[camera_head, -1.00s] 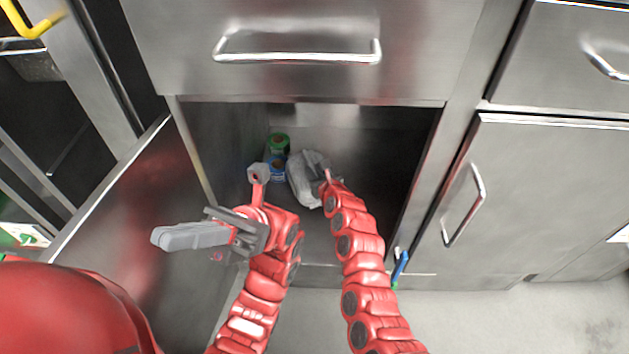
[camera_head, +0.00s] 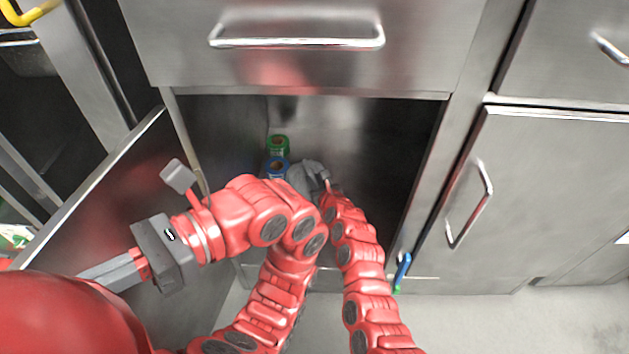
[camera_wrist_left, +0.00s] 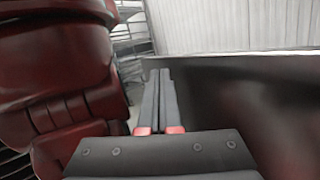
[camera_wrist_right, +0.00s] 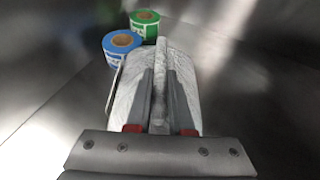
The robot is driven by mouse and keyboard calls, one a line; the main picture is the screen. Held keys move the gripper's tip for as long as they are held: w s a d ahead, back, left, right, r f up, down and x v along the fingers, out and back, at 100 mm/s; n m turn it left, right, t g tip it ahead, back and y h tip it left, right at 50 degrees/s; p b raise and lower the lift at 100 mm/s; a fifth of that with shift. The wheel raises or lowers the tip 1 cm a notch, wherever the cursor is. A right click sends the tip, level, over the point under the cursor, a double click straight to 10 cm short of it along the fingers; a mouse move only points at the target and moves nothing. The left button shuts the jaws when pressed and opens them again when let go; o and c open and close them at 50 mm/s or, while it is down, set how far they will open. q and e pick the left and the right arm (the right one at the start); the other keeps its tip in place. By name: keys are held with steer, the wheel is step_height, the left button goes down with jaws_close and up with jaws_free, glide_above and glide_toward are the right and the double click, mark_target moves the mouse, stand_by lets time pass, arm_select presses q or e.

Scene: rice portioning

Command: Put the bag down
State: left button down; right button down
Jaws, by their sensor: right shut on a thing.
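The pale grey-white bag (camera_head: 302,178) is inside the open lower cabinet, partly hidden by my left arm in the head view. In the right wrist view the bag (camera_wrist_right: 127,98) spreads out on both sides of the fingers. My right gripper (camera_wrist_right: 160,76) is shut on a fold of it; in the head view this gripper (camera_head: 326,180) is small and partly hidden. I cannot tell whether the bag touches the cabinet floor. My left gripper (camera_head: 95,274) is outside the cabinet at the left, fingers together and empty, as the left wrist view (camera_wrist_left: 160,88) shows.
A blue-labelled roll (camera_wrist_right: 122,44) and a green-labelled roll (camera_wrist_right: 145,22) stand just beyond the bag to the left. The open cabinet door (camera_head: 85,215) is on the left, near my left gripper. A drawer (camera_head: 300,70) is above the opening. The cabinet's right side is clear.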

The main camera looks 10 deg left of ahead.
steer(key=c, duration=1.2)
jaws_free()
steer(key=shift+c, duration=0.2)
steer(key=o, duration=0.4)
steer(key=shift+o, duration=0.2)
